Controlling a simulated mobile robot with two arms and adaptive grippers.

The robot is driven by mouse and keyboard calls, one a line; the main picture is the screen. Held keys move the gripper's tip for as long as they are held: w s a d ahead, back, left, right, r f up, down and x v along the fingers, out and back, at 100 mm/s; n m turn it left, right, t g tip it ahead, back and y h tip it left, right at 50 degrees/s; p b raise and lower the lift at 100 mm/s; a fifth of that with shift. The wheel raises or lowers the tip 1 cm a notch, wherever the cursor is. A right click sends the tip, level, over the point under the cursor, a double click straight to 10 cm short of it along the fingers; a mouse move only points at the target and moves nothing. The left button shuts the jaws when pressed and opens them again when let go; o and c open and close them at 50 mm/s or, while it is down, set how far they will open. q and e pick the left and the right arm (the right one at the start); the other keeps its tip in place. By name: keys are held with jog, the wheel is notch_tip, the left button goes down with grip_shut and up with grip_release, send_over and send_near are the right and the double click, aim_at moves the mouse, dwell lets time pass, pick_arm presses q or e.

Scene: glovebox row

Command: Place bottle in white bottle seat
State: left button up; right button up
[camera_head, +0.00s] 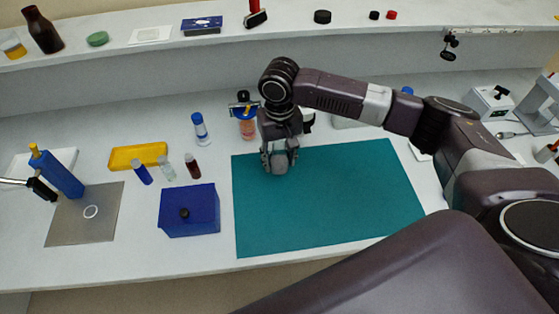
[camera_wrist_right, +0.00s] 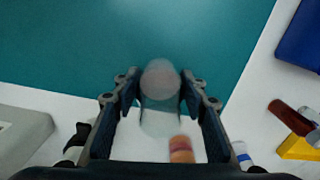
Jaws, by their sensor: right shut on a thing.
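My right gripper (camera_head: 280,170) is over the back left part of the teal mat (camera_head: 330,205). It is shut on a clear, colourless bottle with a round greyish cap (camera_wrist_right: 160,80), which shows between the fingers in the right wrist view. In the head view the fingers mostly hide the bottle, and I cannot tell whether it touches the mat. I cannot make out a white bottle seat with certainty.
Behind the gripper stand an orange bottle (camera_head: 247,128) and a blue-capped bottle (camera_head: 199,128). Left of the mat are a blue box (camera_head: 190,212), several small vials and a yellow tray (camera_head: 125,158). A white raised shelf (camera_head: 270,40) runs along the back. Most of the mat is clear.

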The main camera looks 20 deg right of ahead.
jog(key=shift+f, duration=0.75)
jog(key=o, duration=1.3)
